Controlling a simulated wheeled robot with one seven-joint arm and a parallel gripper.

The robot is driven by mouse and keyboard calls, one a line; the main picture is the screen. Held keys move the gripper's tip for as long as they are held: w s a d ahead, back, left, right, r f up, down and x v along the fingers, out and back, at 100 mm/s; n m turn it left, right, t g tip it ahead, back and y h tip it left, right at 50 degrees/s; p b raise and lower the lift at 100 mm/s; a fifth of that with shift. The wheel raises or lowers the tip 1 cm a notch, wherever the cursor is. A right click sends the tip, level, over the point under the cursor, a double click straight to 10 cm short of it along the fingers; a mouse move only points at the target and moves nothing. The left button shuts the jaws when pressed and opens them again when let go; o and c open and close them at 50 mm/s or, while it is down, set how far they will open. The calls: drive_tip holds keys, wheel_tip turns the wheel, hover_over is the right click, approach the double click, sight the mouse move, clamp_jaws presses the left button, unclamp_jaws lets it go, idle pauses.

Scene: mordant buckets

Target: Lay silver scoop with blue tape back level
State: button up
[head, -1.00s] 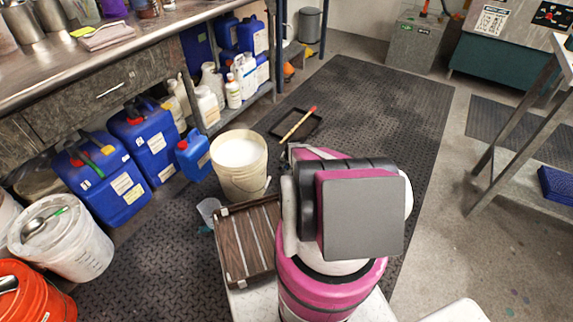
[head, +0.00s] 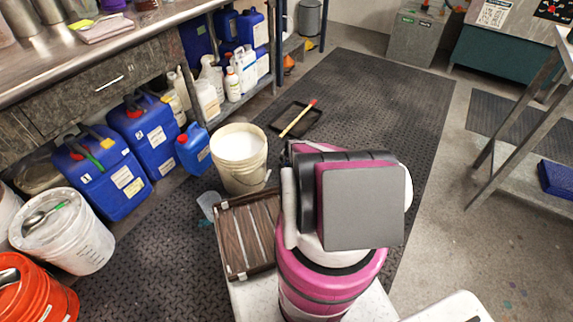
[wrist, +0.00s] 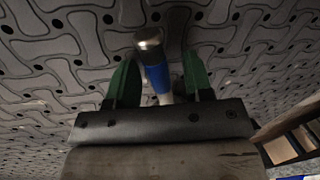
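In the wrist view, my gripper (wrist: 160,78) has two green fingers standing apart. Between them is a piece with a rounded silver end, a blue tape band and a pale lower part; it looks like part of the silver scoop with blue tape (wrist: 157,78). Dark gaps show between the piece and the fingers, most clearly on the right. Its lower end is hidden behind the gripper body, and I cannot see the scoop's bowl. In the head view my arm hides the gripper, and I cannot find this scoop.
A pale bucket with white contents (head: 239,172) stands beyond a slatted brown rack (head: 222,236). A white bucket (head: 85,250) at left bears a green-marked scoop (head: 40,216); an orange bucket (head: 45,300) is nearer. A black tray (head: 310,126) lies on the mat.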

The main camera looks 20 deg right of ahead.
wheel_tip(320, 180, up, 11)
drive_tip(key=s+d, duration=0.1)
drive_tip(key=shift+s+d+f, duration=0.2)
drive_tip(key=shift+d, duration=0.1)
idle(0.6)
